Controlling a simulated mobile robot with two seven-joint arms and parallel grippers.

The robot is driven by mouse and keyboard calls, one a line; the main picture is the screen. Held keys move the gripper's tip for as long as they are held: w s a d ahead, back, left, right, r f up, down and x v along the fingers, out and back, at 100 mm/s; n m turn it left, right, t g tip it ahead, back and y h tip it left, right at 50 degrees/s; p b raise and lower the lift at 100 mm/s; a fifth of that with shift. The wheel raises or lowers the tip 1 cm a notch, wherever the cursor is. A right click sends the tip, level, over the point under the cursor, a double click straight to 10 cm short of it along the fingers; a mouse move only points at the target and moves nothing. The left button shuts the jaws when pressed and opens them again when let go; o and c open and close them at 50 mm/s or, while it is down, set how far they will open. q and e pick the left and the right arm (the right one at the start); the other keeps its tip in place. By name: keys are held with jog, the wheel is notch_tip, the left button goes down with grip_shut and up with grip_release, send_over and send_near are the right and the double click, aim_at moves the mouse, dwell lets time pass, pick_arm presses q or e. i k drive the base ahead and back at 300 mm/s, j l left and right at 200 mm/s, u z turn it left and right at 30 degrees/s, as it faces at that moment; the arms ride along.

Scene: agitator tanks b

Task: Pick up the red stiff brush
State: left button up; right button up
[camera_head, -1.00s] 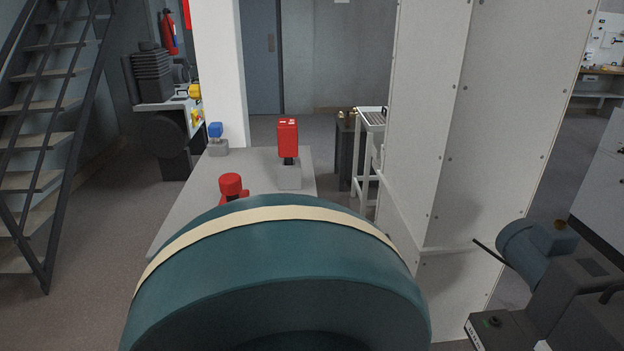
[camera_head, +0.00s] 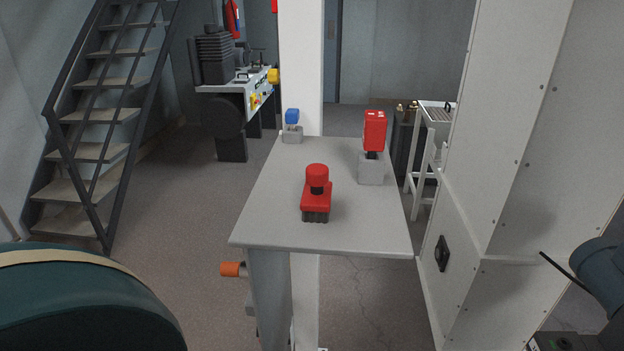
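The red stiff brush (camera_head: 316,197) stands upright on a light grey table (camera_head: 270,207), close to its front edge. It has a round red knob on a dark neck, a red block below, and dark bristles at the bottom touching the tabletop. Nothing covers it. Neither of my grippers is in view.
A red box-like tool on a grey block (camera_head: 371,169) stands at the table's right. A small blue-topped item (camera_head: 292,129) is at the back left, by a white post (camera_head: 302,70). A large teal rounded body (camera_head: 75,305) fills the lower left. A white cabinet (camera_head: 500,150) stands right.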

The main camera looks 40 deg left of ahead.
aim_at(316, 200)
jog(key=j+u, duration=0.1)
jog(key=u, duration=0.95)
